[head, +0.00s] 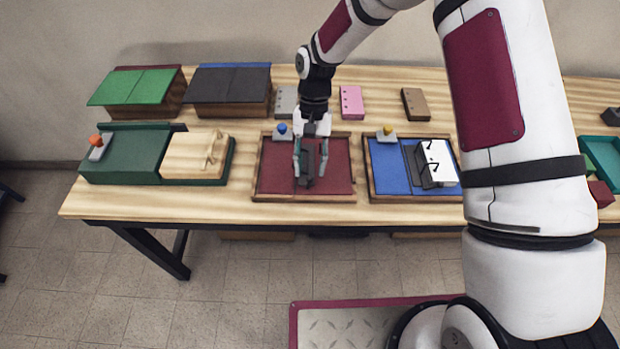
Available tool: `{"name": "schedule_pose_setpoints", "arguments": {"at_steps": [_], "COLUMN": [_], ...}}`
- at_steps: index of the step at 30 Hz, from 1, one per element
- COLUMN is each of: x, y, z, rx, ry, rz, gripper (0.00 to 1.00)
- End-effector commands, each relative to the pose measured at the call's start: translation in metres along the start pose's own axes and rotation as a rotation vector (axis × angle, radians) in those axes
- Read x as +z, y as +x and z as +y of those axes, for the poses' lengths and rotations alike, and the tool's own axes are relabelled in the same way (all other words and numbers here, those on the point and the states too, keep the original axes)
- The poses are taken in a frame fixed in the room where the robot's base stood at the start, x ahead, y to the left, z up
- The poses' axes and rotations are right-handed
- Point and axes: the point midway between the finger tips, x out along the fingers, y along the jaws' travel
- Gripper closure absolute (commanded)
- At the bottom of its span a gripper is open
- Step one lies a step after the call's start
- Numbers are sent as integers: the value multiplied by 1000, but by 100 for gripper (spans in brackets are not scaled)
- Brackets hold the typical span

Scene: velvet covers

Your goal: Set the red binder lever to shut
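The red binder (336,174) lies open and flat in a wooden-edged tray at the middle of the table. A dark mechanism (307,182) runs along its middle, partly hidden by my gripper. Whether its lever is up or down cannot be made out. A grey block with a blue knob (282,129) sits at the binder's back left edge. My gripper (310,172) points down over the binder's middle. Its two fingers are apart, one on each side of the dark mechanism. Contact with it cannot be told.
A blue binder (390,168) with a white-topped ring mechanism (438,163) and a yellow-knobbed block (387,132) lies to the right. Green-lidded (135,88) and dark-lidded (230,86) boxes stand behind. The table's front strip is clear.

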Motion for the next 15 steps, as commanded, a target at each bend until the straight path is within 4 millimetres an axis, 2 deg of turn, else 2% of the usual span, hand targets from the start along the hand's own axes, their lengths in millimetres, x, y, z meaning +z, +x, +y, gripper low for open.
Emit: {"name": "schedule_pose_setpoints", "arguments": {"at_steps": [1, 6, 15], "x": [2, 2, 0], "y": [10, 33, 46], "z": [0, 0, 0], "rx": [1, 1, 0], "ry": [0, -1, 0], "rz": [-5, -2, 0], "gripper": [64, 64, 64]}}
